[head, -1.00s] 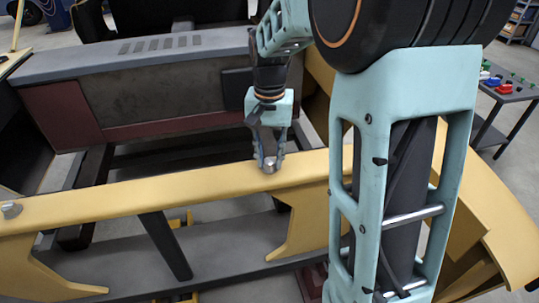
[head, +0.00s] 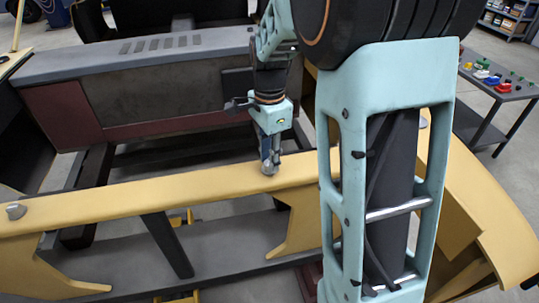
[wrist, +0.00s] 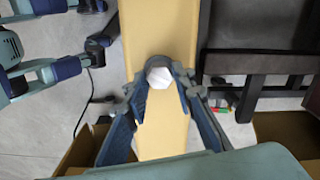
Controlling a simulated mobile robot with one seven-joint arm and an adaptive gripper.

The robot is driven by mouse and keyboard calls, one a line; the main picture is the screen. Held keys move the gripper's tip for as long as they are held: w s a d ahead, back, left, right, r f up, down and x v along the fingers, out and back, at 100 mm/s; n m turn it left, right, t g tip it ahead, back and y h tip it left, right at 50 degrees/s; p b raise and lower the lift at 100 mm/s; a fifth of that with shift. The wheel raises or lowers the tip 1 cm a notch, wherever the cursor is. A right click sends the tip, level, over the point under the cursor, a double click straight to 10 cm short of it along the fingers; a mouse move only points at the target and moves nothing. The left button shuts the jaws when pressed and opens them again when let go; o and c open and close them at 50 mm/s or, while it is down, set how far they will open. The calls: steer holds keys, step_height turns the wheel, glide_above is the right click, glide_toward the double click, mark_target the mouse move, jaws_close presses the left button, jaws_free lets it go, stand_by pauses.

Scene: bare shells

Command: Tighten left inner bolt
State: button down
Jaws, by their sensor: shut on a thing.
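A grey bolt (head: 269,168) stands on top of the yellow beam (head: 120,203), near the middle of the head view. My gripper (head: 269,158) points down over it with its fingers shut around the bolt head. In the wrist view, the hexagonal bolt head (wrist: 158,75) looks pale and sits between the blue fingertips of my gripper (wrist: 159,72), which touch or nearly touch its sides. The lower part of the bolt is hidden.
A grey and dark red machine body (head: 160,95) lies behind the beam. Dark struts and a lower grey rail (head: 215,242) run below it. A side table (head: 497,84) with small coloured parts stands at the right. My arm hides part of the beam's right side.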

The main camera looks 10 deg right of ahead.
steer(key=m, duration=0.2)
steer(key=m+p, duration=0.1)
steer(key=m, duration=0.1)
steer(key=m+p, duration=0.1)
steer(key=m, duration=0.1)
steer(key=shift+w+r, duration=0.2)
steer(key=shift+r, duration=0.15)
steer(key=m+p, duration=0.3)
steer(key=m, duration=0.3)
steer(key=shift+f, duration=0.1)
steer(key=c, duration=1.9)
jaws_free()
steer(key=o, duration=0.3)
steer(key=shift+s+f, duration=0.1)
steer(key=shift+f, duration=0.1)
steer(key=shift+r, duration=0.1)
step_height(320, 180, up, 12)
